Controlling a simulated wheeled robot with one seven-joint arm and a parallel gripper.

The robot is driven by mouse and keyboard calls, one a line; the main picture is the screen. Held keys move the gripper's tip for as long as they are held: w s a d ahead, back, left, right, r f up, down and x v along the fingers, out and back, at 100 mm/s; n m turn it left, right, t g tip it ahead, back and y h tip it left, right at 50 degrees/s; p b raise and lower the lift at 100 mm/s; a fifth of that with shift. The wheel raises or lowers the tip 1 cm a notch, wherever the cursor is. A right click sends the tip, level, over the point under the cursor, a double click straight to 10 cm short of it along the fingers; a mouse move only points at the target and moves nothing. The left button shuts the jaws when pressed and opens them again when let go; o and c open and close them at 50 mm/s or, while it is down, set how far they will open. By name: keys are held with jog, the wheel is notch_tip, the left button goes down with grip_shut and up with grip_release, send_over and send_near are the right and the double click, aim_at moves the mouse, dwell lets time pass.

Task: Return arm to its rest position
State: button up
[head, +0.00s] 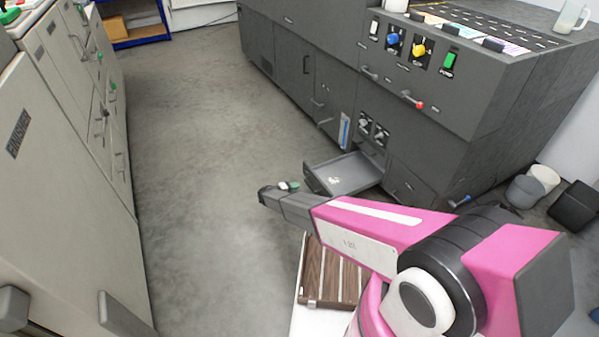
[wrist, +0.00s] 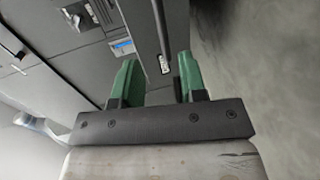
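My arm (head: 375,222), pink and white with dark joints, reaches out from the lower right of the head view. My gripper (head: 281,187) is at its far end, over the floor just left of an open drawer. In the wrist view my gripper (wrist: 157,80) shows two green fingers standing apart, with nothing visibly held.
The pulled-out drawer (head: 345,172) juts from the dark grey machine (head: 470,110) close to my gripper. A brown slatted board (head: 330,272) lies below my arm. Light cabinets (head: 55,130) line the left. The floor (head: 195,150) between is clear. Bins (head: 528,188) stand at right.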

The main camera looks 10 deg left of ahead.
jog(key=s+d+r+m+g+y, duration=0.2)
jog(key=s+d+r+g, duration=0.2)
jog(key=d+r, duration=0.7)
jog(key=s+d+r+m+g+y, duration=0.2)
jog(key=s+d+r+g, duration=0.2)
jog(key=d+r, duration=0.7)
jog(key=s+d+r+m+y, duration=0.1)
jog(key=s+d+r+y, duration=0.3)
jog(key=s+d+r, duration=0.3)
jog(key=s+d+r+m+g+y, duration=0.1)
jog(key=s+d+r+y, duration=0.3)
jog(key=s+r, duration=0.5)
notch_tip(320, 180, up, 3)
jog(key=d+m, duration=0.1)
jog(key=d, duration=0.1)
jog(key=shift+s+d+y, duration=0.3)
jog(key=shift+s+d, duration=0.05)
jog(key=shift+d, duration=0.05)
jog(key=shift+d+f, duration=0.15)
